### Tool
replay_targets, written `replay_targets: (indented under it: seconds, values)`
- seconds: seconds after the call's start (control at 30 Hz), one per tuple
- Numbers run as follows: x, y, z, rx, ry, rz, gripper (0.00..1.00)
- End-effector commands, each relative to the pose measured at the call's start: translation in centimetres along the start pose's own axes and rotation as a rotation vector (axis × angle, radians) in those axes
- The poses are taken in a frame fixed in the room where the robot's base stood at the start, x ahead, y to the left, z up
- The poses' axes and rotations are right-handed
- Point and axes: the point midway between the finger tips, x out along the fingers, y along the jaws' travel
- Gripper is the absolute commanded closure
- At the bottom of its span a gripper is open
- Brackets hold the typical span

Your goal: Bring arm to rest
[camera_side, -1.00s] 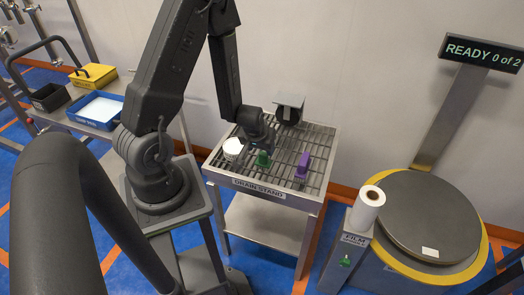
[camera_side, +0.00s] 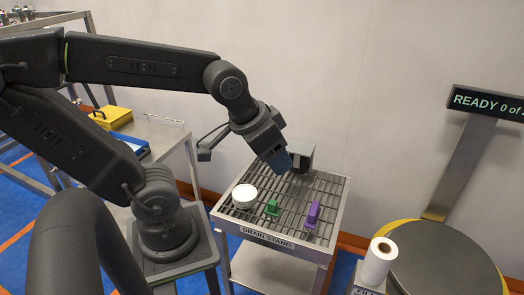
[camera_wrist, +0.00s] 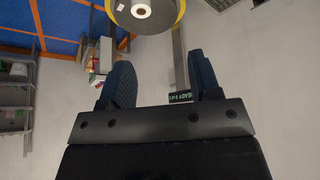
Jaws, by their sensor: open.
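My gripper (camera_side: 280,160) is raised above the back part of the drain stand (camera_side: 262,238). In the wrist view my gripper (camera_wrist: 162,80) shows two dark ribbed fingers spread apart with nothing between them. On the stand's grating, below and apart from my gripper, are a white round cup-like piece (camera_side: 244,196), a small green piece (camera_side: 272,208) and an upright purple piece (camera_side: 313,214). My forearm stretches nearly level from the left, and the wrist angles down to the right.
A round turntable (camera_side: 450,262), a white film roll (camera_side: 379,262) and a sign post (camera_side: 462,165) are at right. A yellow bin (camera_side: 108,117) sits on the left table.

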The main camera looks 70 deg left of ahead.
Motion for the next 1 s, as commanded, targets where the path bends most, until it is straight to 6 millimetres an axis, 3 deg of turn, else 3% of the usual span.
replay_targets:
  seconds: [0.17, 0.53, 0.83, 1.0]
  values:
    - [-2.2, 0.4, 1.3, 0.046, 0.008, -0.004, 0.43]
    - [-2.3, 0.4, 1.5, 0.048, 0.005, -0.005, 0.43]
    - [-2.3, 0.4, 1.5, 0.048, 0.005, -0.005, 0.14]
    - [-2.3, 0.4, 1.5, 0.048, 0.005, -0.005, 0.13]
